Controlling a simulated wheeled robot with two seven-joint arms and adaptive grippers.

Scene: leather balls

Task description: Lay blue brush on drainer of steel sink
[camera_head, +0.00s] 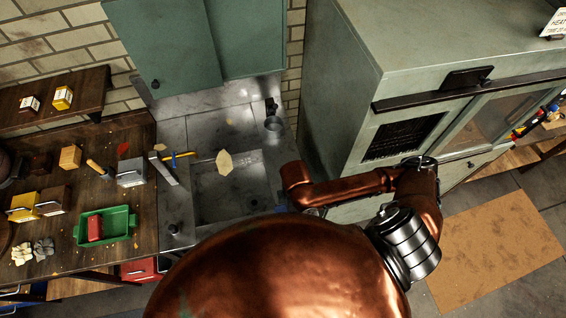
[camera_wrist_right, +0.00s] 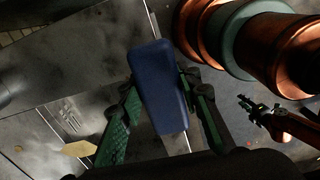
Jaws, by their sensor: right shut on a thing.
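The steel sink (camera_head: 232,205) lies ahead in the head view, with a sunken basin and flat metal surface around it. I cannot clearly tell which part is the drainer; short grooves (camera_wrist_right: 70,118) show in the metal in the right wrist view. My right gripper (camera_wrist_right: 160,115) is shut on the blue brush (camera_wrist_right: 158,85), held between its green fingers. Only its smooth blue body shows; no bristles are visible. My copper arm hides this gripper in the head view. What looks like my left gripper (camera_wrist_right: 262,112) shows small and dark in the right wrist view; its jaws are unclear.
A pale flat piece (camera_head: 224,163) lies at the sink basin's back edge. A blue and yellow tool (camera_head: 180,156) lies left of the basin. The wooden bench (camera_head: 60,205) holds a green tray (camera_head: 120,222) and boxes. A large green cabinet (camera_head: 340,100) stands right.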

